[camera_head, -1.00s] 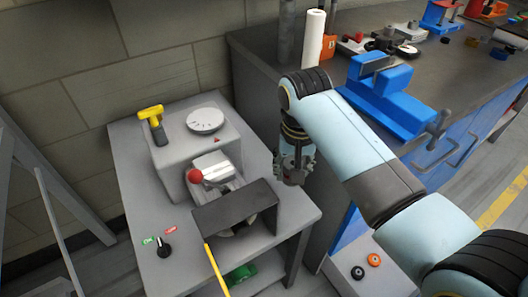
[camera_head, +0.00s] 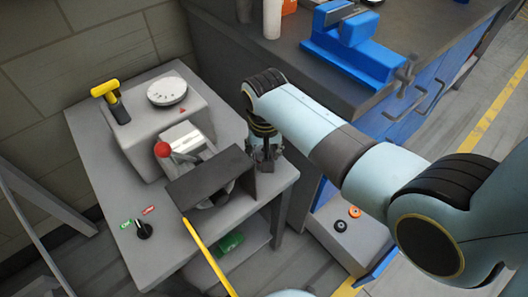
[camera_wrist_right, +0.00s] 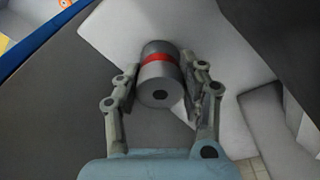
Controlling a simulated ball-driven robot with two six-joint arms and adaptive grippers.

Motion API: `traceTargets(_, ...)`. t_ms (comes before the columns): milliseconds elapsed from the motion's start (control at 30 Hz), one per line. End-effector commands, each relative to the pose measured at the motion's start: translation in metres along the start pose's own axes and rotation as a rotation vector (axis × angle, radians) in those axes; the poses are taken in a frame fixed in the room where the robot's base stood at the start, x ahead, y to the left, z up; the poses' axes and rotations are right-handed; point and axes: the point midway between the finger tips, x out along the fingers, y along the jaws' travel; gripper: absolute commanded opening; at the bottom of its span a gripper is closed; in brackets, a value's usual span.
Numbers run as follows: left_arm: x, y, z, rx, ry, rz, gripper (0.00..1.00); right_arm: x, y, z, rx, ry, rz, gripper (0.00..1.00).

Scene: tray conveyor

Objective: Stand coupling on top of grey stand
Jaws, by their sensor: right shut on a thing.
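The coupling (camera_wrist_right: 160,78) is a grey cylinder with a red band and a dark hole in its end. In the right wrist view it sits between the fingers of my right gripper (camera_wrist_right: 162,90), which is shut on it. In the head view my right gripper (camera_head: 263,160) hangs by the right edge of the grey table, beside the dark angled plate. The coupling cannot be made out there. A low grey box (camera_head: 338,252) with a black and an orange round part is on the floor; I cannot tell if it is the grey stand. My left gripper is out of view.
The grey table (camera_head: 100,160) carries a grey machine with a white dial (camera_head: 167,91), a yellow-handled tool (camera_head: 110,100), a red knob (camera_head: 162,149) and the dark plate (camera_head: 210,177). A workbench with a blue vise (camera_head: 350,45) stands to the right. A yellow bar (camera_head: 208,255) sticks out in front.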

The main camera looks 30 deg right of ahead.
Motion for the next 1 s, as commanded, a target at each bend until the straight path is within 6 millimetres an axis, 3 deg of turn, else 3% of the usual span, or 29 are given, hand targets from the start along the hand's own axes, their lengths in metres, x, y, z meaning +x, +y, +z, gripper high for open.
traceTargets(133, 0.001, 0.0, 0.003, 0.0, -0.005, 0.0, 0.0, 0.002, 0.0, 0.0, 0.0, 0.0, 0.0, 0.01)
traceTargets(167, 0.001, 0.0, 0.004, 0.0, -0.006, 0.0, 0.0, 0.003, 0.0, 0.0, 0.0, -0.001, 0.001, 0.42)
traceTargets(333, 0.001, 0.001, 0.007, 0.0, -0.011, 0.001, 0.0, 0.002, 0.0, 0.0, 0.0, 0.0, 0.0, 0.64)
traceTargets(667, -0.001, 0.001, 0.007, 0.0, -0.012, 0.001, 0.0, -0.003, 0.0, -0.001, 0.0, 0.001, 0.0, 0.64)
traceTargets(767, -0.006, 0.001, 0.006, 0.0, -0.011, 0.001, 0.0, -0.016, 0.0, -0.001, 0.0, 0.002, -0.001, 0.64)
traceTargets(1000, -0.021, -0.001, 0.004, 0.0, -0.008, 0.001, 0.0, -0.071, 0.0, -0.001, 0.0, 0.004, -0.001, 0.64)
